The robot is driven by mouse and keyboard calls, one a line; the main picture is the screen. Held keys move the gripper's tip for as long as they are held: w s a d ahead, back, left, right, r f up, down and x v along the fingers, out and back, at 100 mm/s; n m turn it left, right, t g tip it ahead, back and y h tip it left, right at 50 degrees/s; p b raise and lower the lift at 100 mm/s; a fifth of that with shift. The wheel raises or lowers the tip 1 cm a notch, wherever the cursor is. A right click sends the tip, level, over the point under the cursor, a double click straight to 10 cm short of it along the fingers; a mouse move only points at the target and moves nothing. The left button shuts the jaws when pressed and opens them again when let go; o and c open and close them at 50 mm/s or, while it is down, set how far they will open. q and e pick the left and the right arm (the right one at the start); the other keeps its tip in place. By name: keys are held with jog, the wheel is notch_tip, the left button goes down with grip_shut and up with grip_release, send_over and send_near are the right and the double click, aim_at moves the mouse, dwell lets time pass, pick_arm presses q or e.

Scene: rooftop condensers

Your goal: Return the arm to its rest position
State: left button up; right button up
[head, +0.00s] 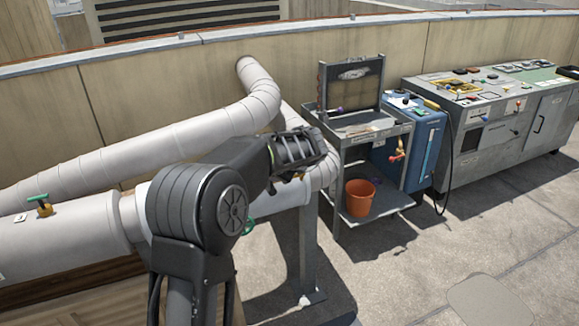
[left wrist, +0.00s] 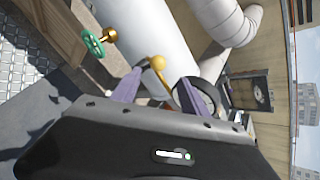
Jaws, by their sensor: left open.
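My left arm rises from the bottom of the head view and bends right. Its black wrist (head: 297,150) is above the right end of the large pipe (head: 60,245); the fingertips cannot be made out there. In the left wrist view my left gripper (left wrist: 160,82) has its two purple fingers apart. A brass valve part (left wrist: 157,62) and a dark ring (left wrist: 195,97) show between and behind the fingers; I cannot tell whether they touch. A valve with a green handwheel (left wrist: 92,42) is to the left of the fingers. My right gripper is not in view.
A grey cart (head: 372,130) with an orange bucket (head: 359,198) on its lower shelf stands right of my wrist. Beyond are a blue unit (head: 425,140) and a grey control bench (head: 500,125). A green-topped valve (head: 41,205) stands at far left. The floor at lower right is clear.

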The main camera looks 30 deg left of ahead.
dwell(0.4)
pick_arm(q)
jog(key=w+d+f+n+t+h, duration=0.15)
jog(key=d+f+n+h, duration=0.3)
jog(key=d+f, duration=0.65)
jog(key=s+d+f+n+g+h, duration=0.1)
jog(key=s+d+f+n+h, duration=0.15)
jog(key=d+f, duration=0.45)
jog(key=s+d+f+n+h, duration=0.1)
jog(key=s+d+f+h, duration=0.1)
jog(key=s+d+f, duration=0.35)
jog(key=s+d+f+n+g+h, duration=0.25)
jog(key=s+d+f+n, duration=0.35)
jog(key=s+d+f, duration=0.65)
jog(key=s+d+f+n+g, duration=0.1)
jog(key=s, duration=0.9)
jog(key=s+d+f+n+g+p, duration=0.1)
jog(key=s+f+n+g, duration=0.1)
jog(key=s, duration=0.8)
jog(key=shift+s+f+n+h, duration=0.2)
jog(key=shift+f+n+h, duration=0.1)
jog(key=shift+h, duration=0.15)
